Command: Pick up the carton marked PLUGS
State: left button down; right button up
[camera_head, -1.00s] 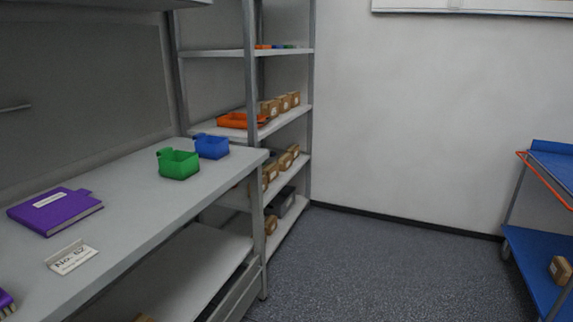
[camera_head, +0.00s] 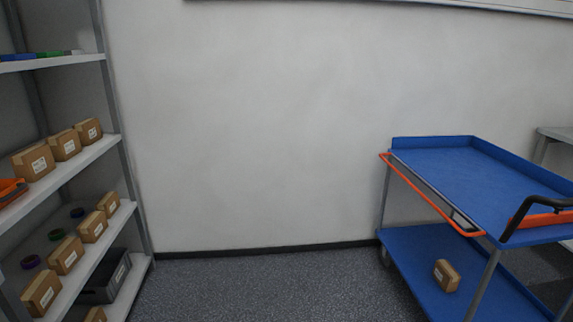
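Several brown cartons with white labels stand on the shelf rack at the left. On the upper of these shelves are a front carton (camera_head: 34,162), a middle carton (camera_head: 65,145) and a back carton (camera_head: 88,131). More stand on the shelf below, among them one carton (camera_head: 67,256) and another (camera_head: 93,227). A single carton (camera_head: 446,275) lies on the lower deck of the blue cart at the right. The labels are too small to read, so I cannot tell which carton is marked PLUGS. Neither of my grippers is in view.
The shelf rack (camera_head: 128,183) also holds tape rolls, a dark grey bin (camera_head: 105,280) and an orange tray (camera_head: 10,190). The blue cart (camera_head: 470,165) has an orange handle rail. The floor (camera_head: 265,290) between rack and cart is clear, with a bare wall behind.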

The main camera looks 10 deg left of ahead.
aim_at(92, 227)
jog(key=u, duration=0.1)
jog(key=i, duration=2.15)
jog(key=u, duration=1.85)
jog(key=i, duration=1.05)
jog(key=u, duration=0.85)
